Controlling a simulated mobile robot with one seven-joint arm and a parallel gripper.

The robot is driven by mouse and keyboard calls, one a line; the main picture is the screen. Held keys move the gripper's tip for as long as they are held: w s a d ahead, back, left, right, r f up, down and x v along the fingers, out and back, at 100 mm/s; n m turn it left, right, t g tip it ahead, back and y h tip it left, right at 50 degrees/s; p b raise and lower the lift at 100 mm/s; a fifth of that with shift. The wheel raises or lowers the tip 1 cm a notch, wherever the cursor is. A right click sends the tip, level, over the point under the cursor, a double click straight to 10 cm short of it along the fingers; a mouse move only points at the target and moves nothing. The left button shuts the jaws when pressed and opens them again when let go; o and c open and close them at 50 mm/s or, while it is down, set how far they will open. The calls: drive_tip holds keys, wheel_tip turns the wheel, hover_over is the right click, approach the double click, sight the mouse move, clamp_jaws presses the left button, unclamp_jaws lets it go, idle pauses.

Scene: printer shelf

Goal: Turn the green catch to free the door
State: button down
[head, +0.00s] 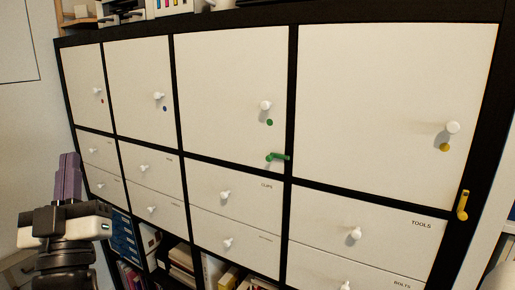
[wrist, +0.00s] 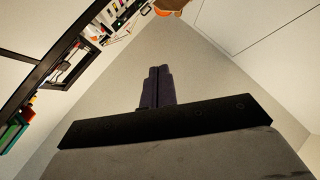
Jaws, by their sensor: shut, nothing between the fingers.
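The green catch (head: 278,157) is at the lower right corner of the third white door (head: 225,85) in the head view. Its bar lies roughly level and reaches right onto the black divider. That door has a white knob (head: 265,105) and a green dot (head: 270,122), and it looks closed. My gripper (head: 68,158) is at the far left of the head view, well apart from the catch, with its purple fingers pointing up. The wrist view shows the fingers (wrist: 158,72) together and empty; the catch is not in that view.
Drawers with white knobs (head: 225,195) run below the doors. Open shelves with books (head: 182,255) are at the bottom. Room in front of the doors looks clear.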

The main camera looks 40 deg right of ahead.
sight(277, 158)
drive_tip(key=s+d+f+m+g+h, duration=0.2)
drive_tip(key=d+g, duration=0.3)
drive_tip(key=d, duration=0.3)
drive_tip(key=s+d+f+m+g+h, duration=0.1)
drive_tip(key=d+m+g+h, duration=0.3)
drive_tip(key=d, duration=0.5)
drive_tip(key=s+d+f+m+g+h+p, duration=0.1)
drive_tip(key=s+d+f+m+g+h, duration=0.1)
drive_tip(key=d+g, duration=0.4)
drive_tip(key=s+d+h, duration=0.1)
drive_tip(key=d+h, duration=0.1)
drive_tip(key=d, duration=0.1)
drive_tip(key=shift+s+d+f+m+h, duration=0.15)
drive_tip(key=shift+f+m+h, duration=0.15)
drive_tip(key=shift+m, duration=0.1)
drive_tip(key=p+x, duration=0.4)
drive_tip(key=x, duration=0.6)
drive_tip(key=shift+s+d+f, duration=0.1)
drive_tip(key=shift+d+f, duration=0.05)
drive_tip(key=shift+f, duration=0.85)
drive_tip(key=shift+s+d+f, duration=0.1)
drive_tip(key=shift+d+f, duration=0.1)
drive_tip(key=shift+f, duration=0.75)
drive_tip(key=shift+w+f+p, duration=0.1)
drive_tip(key=shift+w+p, duration=0.05)
drive_tip(key=shift+p, duration=0.15)
